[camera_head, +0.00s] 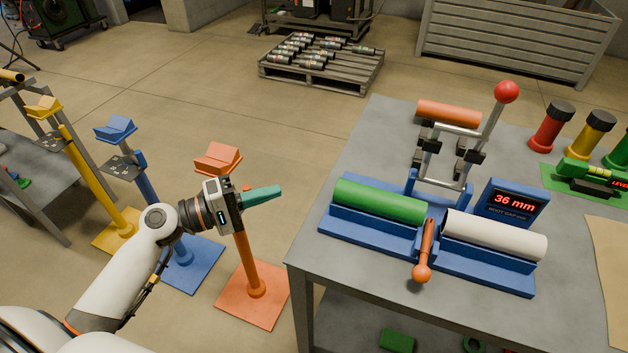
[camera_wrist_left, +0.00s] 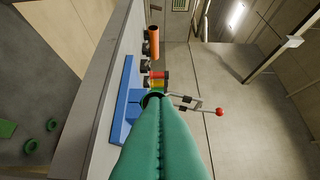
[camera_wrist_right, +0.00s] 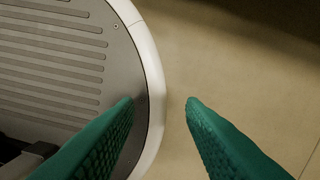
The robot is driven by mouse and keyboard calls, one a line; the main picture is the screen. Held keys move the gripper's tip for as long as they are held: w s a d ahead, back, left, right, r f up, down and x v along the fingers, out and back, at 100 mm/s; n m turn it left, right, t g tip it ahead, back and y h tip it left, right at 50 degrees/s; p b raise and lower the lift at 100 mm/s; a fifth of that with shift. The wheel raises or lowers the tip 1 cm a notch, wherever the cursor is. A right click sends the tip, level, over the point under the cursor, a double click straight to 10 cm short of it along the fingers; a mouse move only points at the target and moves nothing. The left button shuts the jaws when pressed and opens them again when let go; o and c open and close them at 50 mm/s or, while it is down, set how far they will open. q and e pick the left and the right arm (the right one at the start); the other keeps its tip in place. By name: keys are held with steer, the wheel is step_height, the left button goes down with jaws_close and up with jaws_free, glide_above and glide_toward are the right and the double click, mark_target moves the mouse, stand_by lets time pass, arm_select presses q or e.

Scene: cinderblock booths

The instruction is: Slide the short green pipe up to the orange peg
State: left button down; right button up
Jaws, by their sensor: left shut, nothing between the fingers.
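The short green pipe (camera_head: 380,202) lies in the left part of the blue cradle (camera_head: 370,232) on the grey table. The orange peg (camera_head: 426,245), with a ball end, stands at the cradle's middle, just right of the green pipe; I cannot tell if they touch. A white pipe (camera_head: 495,235) lies right of the peg. My left gripper (camera_head: 278,191) is shut and empty, left of the pipe and apart from it. In the left wrist view its fingers hide most of the green pipe (camera_wrist_left: 152,98). My right gripper (camera_wrist_right: 160,103) is open and empty.
A blue display (camera_head: 514,204) reads 36 mm. A clamp with a red-ball lever (camera_head: 506,92) and an orange pipe (camera_head: 448,113) stand behind the cradle. An orange stand (camera_head: 253,287) is near my left gripper. The table's left edge (camera_head: 320,210) is bare.

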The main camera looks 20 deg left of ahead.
mark_target(335, 191)
arm_select(q)
steer(key=p+x, duration=0.1)
steer(key=x, duration=0.2)
steer(key=p+x, duration=0.1)
steer(key=x, duration=0.2)
steer(key=s+d+p+x, duration=0.1)
steer(key=x, duration=0.2)
steer(key=shift+d+p, duration=0.1)
steer(key=shift+p, duration=0.25)
steer(key=shift+s+d, duration=0.1)
steer(key=shift+d, duration=0.4)
steer(key=shift+f, duration=0.1)
steer(key=shift+d, duration=1.1)
steer(key=shift+s, duration=0.1)
steer(key=shift+a, duration=0.1)
